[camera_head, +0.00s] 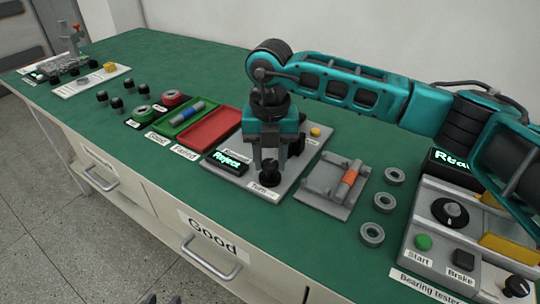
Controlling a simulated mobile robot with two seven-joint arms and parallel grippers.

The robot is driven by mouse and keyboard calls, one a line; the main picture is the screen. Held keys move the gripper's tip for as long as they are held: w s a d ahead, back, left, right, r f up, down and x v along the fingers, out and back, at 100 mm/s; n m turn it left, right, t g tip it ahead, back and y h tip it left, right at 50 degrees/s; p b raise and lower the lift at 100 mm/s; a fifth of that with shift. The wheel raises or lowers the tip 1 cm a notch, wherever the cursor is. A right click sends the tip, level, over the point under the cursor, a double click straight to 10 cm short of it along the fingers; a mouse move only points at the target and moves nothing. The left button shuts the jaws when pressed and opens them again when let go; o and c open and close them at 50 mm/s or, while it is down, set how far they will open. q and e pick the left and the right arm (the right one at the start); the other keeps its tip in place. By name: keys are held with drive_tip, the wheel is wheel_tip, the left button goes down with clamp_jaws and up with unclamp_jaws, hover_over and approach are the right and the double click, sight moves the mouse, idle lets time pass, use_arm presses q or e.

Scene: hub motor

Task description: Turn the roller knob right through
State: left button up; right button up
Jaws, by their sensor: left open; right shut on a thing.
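A black knob (269,176) stands on a grey tester plate (236,168), just above a label that seems to begin with "Turn". I take it to be the roller knob; its marking is too small to read. My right gripper (270,164) points straight down over the plate, shut on this knob with a finger at each side. The gripper hides part of the plate behind it. My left gripper (162,299) shows only as two dark tips, apart, at the bottom edge, in front of the bench and away from the knob.
A red tray (211,127) and a green tray (183,118) lie further left.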

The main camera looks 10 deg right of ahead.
sight(270, 163)
drive_tip(key=o, duration=1)
drive_tip(key=shift+o, duration=0.2)
wheel_tip(270, 163, up, 13)
drive_tip(key=p, duration=0.1)
